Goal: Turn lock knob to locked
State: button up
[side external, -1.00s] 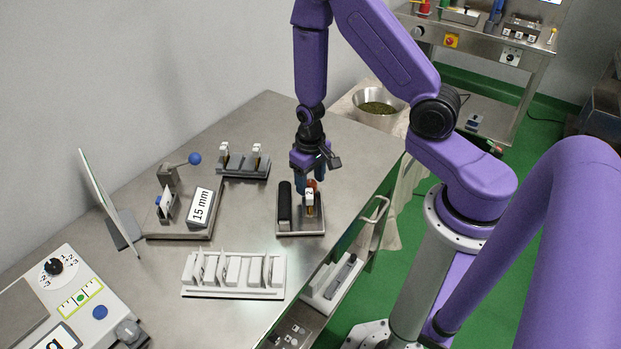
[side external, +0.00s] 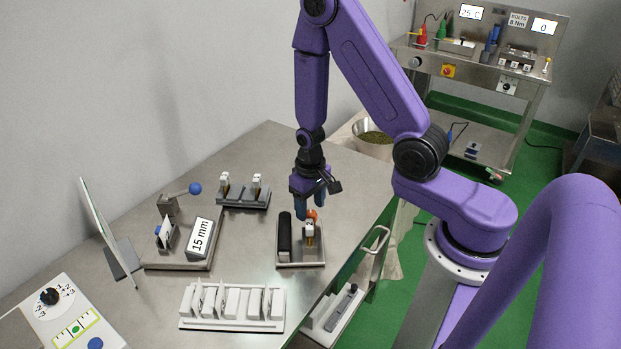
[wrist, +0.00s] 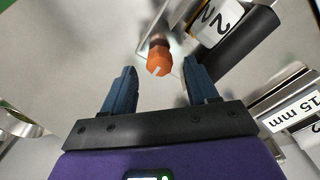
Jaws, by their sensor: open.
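The lock knob (wrist: 158,60) is orange with a pale line on its face. In the wrist view it sits between and slightly beyond my fingertips, with a gap on both sides. My gripper (wrist: 160,72) is open and empty, with its two blue fingers apart. In the side external view my gripper (side external: 308,208) hangs over the back of a small grey fixture (side external: 300,263), and the knob (side external: 313,214) shows partly behind the fingers.
A white slotted rack (side external: 232,325) stands in front of the fixture. A grey two-post holder (side external: 243,197) and a plate with a 15 mm block (side external: 200,239) and blue-knobbed lever (side external: 194,188) are to the left. The table's right edge is close to the fixture.

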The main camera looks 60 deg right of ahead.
aim_at(309, 215)
notch_tip(309, 215, up, 8)
dwell(0.8)
jog(key=s+a+r+n, duration=0.6)
jog(key=a+r+n, duration=0.1)
jog(key=n, duration=0.1)
jog(key=s+r+n, duration=0.5)
jog(key=s+n, duration=0.1)
jog(key=s, duration=0.8)
jog(key=shift+r, duration=0.2)
jog(key=shift+o, duration=0.3)
dwell(0.5)
